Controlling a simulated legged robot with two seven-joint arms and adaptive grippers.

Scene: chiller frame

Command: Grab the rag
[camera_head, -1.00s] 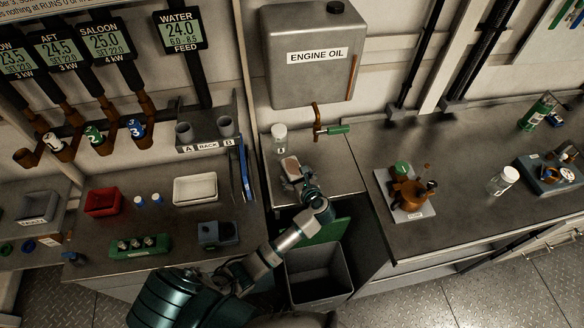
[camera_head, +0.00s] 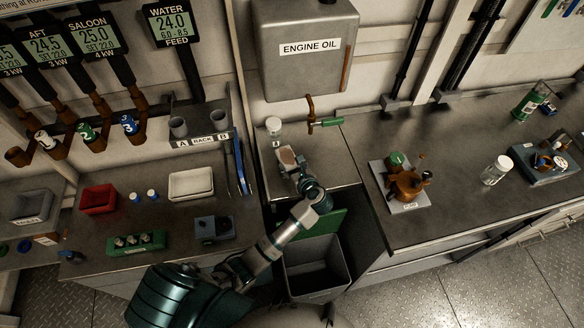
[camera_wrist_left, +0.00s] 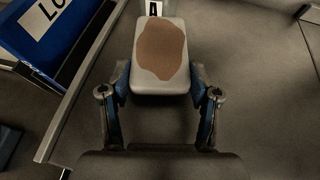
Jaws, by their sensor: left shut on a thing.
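The rag (camera_head: 286,157) is a pale grey block-like pad with a brown stain on top. It is at the back of the small steel counter below the engine oil tank. My left gripper (camera_head: 295,172) reaches it from the front. In the left wrist view the rag (camera_wrist_left: 160,58) sits between the fingertips of my left gripper (camera_wrist_left: 160,82). The fingers are shut on its near end, one on each side. The rag's underside is hidden, so I cannot tell whether it touches the counter. My right gripper is not in view.
A clear jar (camera_head: 273,128) with a white lid stands just behind the rag. A brown tap with a green handle (camera_head: 327,122) is to the right. Blue and dark upright pieces (camera_head: 241,168) stand to the left. An open grey bin (camera_head: 316,268) is below, in front.

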